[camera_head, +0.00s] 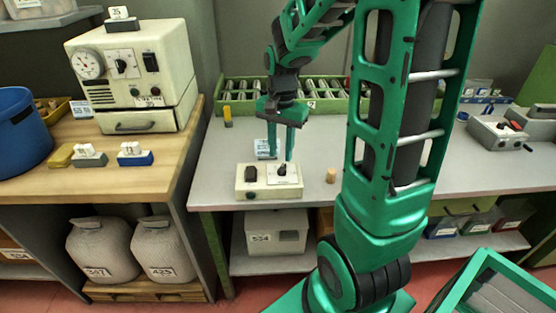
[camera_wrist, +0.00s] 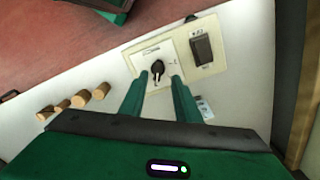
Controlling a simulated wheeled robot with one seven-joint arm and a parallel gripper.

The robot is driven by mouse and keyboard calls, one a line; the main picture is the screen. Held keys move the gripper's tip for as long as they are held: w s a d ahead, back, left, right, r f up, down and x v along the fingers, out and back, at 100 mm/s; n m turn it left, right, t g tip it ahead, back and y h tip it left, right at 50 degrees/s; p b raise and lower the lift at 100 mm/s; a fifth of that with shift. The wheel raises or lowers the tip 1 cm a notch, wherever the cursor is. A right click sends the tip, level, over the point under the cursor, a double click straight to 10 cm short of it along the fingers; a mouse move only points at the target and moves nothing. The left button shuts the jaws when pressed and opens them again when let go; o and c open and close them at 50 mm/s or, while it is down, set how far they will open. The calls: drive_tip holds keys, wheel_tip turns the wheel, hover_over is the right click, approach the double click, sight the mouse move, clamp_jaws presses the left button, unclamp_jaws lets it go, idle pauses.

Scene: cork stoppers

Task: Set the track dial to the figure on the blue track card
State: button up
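A cream control box (camera_head: 255,193) stands on the grey bench, and it also shows in the wrist view (camera_wrist: 222,60). It carries a black dial (camera_wrist: 157,68) on a white plate and a dark rocker switch (camera_wrist: 202,48) beside it. My gripper (camera_head: 281,157) points down over the dial. Its green fingers (camera_wrist: 159,77) are apart, one on each side of the dial, with gaps visible. I cannot tell the dial's setting. A blue-and-white card (camera_head: 264,148) stands behind the box, partly hidden by my gripper; its figure is too small to read.
Cork stoppers (camera_wrist: 78,98) lie or stand beside the box; one cork (camera_head: 331,175) shows in the head view. A green roller tray (camera_head: 238,97) runs along the back. A cream machine (camera_head: 135,60) stands on the left wooden bench. Bench front right of the box is partly hidden by my arm.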

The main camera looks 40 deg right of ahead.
wheel_tip(320, 180, up, 6)
drive_tip(key=shift+f, duration=0.1)
idle(0.6)
drive_tip(key=s+f+n, duration=0.1)
drive_tip(key=s+n, duration=0.5)
drive_tip(key=s, duration=1.5)
drive_tip(key=shift+a, duration=0.3)
drive_tip(key=shift+w+f, duration=0.3)
drive_tip(key=shift+w, duration=0.4)
